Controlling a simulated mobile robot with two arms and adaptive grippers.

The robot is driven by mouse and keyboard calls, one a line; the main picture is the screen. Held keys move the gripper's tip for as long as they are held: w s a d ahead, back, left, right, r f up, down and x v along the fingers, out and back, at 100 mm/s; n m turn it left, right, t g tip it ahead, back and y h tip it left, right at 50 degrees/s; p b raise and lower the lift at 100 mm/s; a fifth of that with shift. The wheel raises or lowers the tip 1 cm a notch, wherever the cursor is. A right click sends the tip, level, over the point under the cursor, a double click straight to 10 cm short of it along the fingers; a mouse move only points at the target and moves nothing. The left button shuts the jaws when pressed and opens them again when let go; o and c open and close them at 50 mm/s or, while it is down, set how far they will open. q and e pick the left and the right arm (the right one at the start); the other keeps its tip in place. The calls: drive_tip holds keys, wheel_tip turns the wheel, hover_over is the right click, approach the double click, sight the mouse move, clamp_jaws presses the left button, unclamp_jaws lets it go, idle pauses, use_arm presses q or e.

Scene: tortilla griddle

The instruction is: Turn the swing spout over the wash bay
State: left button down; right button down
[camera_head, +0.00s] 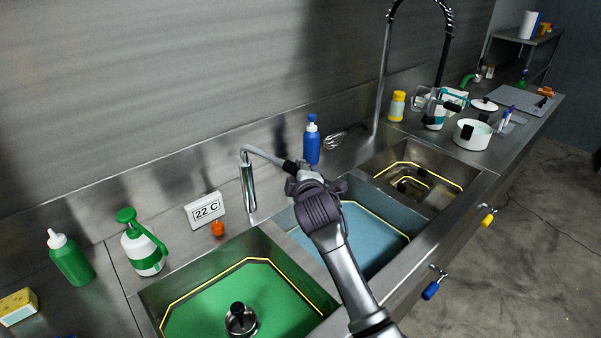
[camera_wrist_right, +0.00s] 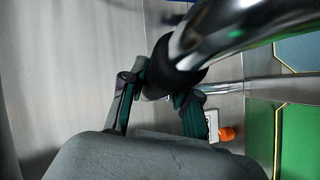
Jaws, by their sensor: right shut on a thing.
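The chrome swing spout (camera_head: 266,156) rises on a post (camera_head: 249,187) behind the divider between the green bay (camera_head: 190,285) and the blue bay (camera_head: 382,207). Its arm points right, toward the back of the blue bay. My right gripper (camera_head: 300,172) is shut on the spout near its outer end and hides the tip. In the right wrist view, the fingers (camera_wrist_right: 160,98) close around a dark sleeve on the spout's chrome tube (camera_wrist_right: 235,30). No bay carries a readable wash label. My left gripper is not in view.
A blue bottle (camera_head: 312,140) stands just behind the spout's end. A 22 C sign (camera_head: 205,210) and an orange knob (camera_head: 217,229) are left of the post. A spray bottle (camera_head: 142,245) stands farther left. A third bay (camera_head: 450,172) and tall hose faucet (camera_head: 384,75) lie right.

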drive_tip(key=c, duration=0.8)
unclamp_jaws()
drive_tip(key=shift+w, duration=0.15)
drive_tip(key=shift+c, duration=0.2)
drive_tip(key=v, duration=1.2)
drive_tip(key=shift+d+r, duration=0.1)
